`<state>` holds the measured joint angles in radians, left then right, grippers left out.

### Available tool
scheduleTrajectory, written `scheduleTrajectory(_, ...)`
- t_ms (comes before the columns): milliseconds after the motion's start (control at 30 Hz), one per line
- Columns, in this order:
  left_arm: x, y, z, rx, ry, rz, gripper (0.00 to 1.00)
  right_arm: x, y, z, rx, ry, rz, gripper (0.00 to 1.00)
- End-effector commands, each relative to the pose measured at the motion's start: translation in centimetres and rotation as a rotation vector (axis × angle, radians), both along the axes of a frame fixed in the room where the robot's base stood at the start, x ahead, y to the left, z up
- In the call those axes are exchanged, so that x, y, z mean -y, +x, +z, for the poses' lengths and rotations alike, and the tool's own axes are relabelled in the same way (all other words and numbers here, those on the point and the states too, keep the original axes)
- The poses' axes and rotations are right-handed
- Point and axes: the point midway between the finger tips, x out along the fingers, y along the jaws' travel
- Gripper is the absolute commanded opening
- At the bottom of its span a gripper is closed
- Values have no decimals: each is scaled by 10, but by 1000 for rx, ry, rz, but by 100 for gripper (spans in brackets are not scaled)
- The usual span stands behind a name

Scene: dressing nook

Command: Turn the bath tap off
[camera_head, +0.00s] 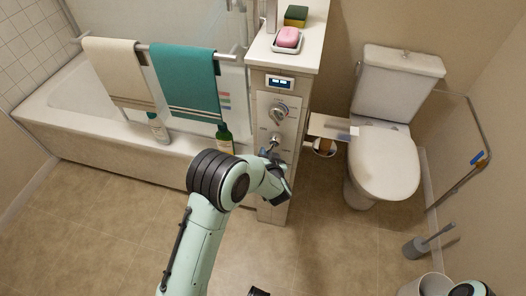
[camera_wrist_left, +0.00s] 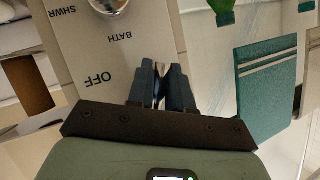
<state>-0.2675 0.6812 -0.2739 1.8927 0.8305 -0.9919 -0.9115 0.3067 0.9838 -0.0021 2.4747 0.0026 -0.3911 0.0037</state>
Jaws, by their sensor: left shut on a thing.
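The tap panel (camera_head: 262,128) is on the front of the narrow white cabinet, with a chrome dial (camera_head: 278,112) and a chrome tap lever (camera_head: 274,140) below it. In the left wrist view the panel (camera_wrist_left: 75,50) shows upside down, with the words SHWR, BATH and OFF. A round chrome knob (camera_wrist_left: 108,4) is cut by the top edge. My left gripper (camera_head: 268,154) is at the panel, below the dial. In the left wrist view its fingers (camera_wrist_left: 162,80) are shut on a small shiny part, apparently the tap lever, mostly hidden between them.
A bathtub (camera_head: 100,135) with a beige towel (camera_head: 118,72) and a teal towel (camera_head: 187,82) is left. A green bottle (camera_head: 225,138) stands by the panel. A paper holder (camera_head: 330,127) and toilet (camera_head: 385,165) are right. The floor (camera_head: 110,225) is clear at left.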

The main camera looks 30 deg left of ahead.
Motion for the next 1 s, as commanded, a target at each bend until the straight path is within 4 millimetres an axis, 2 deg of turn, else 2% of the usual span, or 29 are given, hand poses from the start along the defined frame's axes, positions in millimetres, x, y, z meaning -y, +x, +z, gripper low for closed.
scheduleTrajectory(200, 10, 2, -4, 42, -177, -1, 0, 0, 1, -4, 4, -1, -1, 43)
scheduleTrajectory(500, 20, 4, -5, 80, -338, -1, 0, 0, 3, -8, 12, -1, -3, 43)
scheduleTrajectory(1000, 24, 6, -4, 97, -407, -3, 0, 0, 4, -10, 17, -2, -3, 43)
